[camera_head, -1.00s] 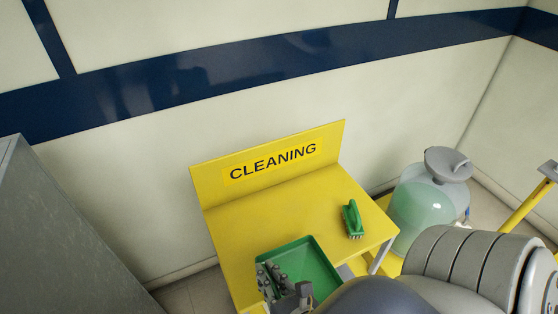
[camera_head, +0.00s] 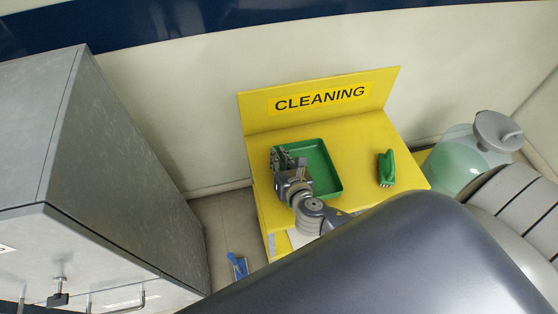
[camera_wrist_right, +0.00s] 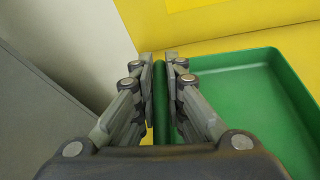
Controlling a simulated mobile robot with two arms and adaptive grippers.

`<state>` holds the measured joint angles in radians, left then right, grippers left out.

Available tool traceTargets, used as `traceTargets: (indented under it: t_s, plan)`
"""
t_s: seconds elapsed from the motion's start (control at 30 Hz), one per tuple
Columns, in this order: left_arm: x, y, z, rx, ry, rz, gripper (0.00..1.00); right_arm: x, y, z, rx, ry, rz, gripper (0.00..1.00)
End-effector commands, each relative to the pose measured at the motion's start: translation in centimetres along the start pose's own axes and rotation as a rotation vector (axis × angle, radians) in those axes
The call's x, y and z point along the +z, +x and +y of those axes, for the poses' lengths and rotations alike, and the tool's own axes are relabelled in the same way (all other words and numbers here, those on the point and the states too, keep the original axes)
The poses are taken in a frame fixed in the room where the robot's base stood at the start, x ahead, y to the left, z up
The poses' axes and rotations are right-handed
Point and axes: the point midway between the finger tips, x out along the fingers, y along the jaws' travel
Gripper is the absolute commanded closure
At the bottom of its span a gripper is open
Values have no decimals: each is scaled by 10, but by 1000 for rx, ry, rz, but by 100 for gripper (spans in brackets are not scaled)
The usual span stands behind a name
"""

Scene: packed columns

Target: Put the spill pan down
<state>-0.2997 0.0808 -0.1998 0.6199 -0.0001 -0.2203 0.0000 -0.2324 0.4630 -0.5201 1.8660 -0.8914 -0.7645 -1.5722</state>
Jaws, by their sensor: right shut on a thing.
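The spill pan (camera_head: 325,180) is a shallow green tray over the left part of the yellow cleaning table (camera_head: 365,135). It looks level, but I cannot tell whether its underside touches the tabletop. My right gripper (camera_head: 282,158) is shut on the pan's left wall. In the right wrist view, the fingers (camera_wrist_right: 161,88) stand either side of that green wall, and the pan's floor (camera_wrist_right: 245,95) is empty where it shows. My left gripper is not in view.
A green brush (camera_head: 386,168) lies on the table right of the pan. A yellow CLEANING board (camera_head: 320,98) rises at the back edge. A grey cabinet (camera_head: 130,170) stands left, a greenish vessel (camera_head: 460,160) right. A blue object (camera_head: 238,265) is on the floor.

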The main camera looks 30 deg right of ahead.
Motion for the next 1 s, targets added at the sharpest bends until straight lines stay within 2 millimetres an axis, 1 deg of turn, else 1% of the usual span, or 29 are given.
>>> traceTargets:
  t_s: [0.03, 0.1, 0.2, 0.37, 0.4, 0.43, 0.47, 0.83, 0.93, 1.0]
  plan:
    - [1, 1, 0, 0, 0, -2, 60, -8, 3, -2, -3, 0, 2, 100]
    - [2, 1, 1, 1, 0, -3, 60, -15, 6, -3, -2, 1, 1, 100]
    - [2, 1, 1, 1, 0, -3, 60, -18, 7, -4, -1, 0, 0, 100]
    - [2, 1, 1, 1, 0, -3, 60, -18, 7, -4, -1, 1, 0, 100]
    - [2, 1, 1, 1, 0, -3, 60, -18, 7, -4, -1, 1, 1, 80]
    - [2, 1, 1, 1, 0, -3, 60, -18, 7, -4, -1, 1, 1, 74]
    - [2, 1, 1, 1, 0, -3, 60, -18, 7, -4, -1, 1, 1, 69]
    - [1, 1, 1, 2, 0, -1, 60, -18, 4, -4, 0, 0, 1, 69]
    - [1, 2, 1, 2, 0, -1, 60, -19, -4, -4, 1, 0, 2, 69]
    - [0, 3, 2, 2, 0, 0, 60, -20, -15, -3, 2, 0, 2, 69]
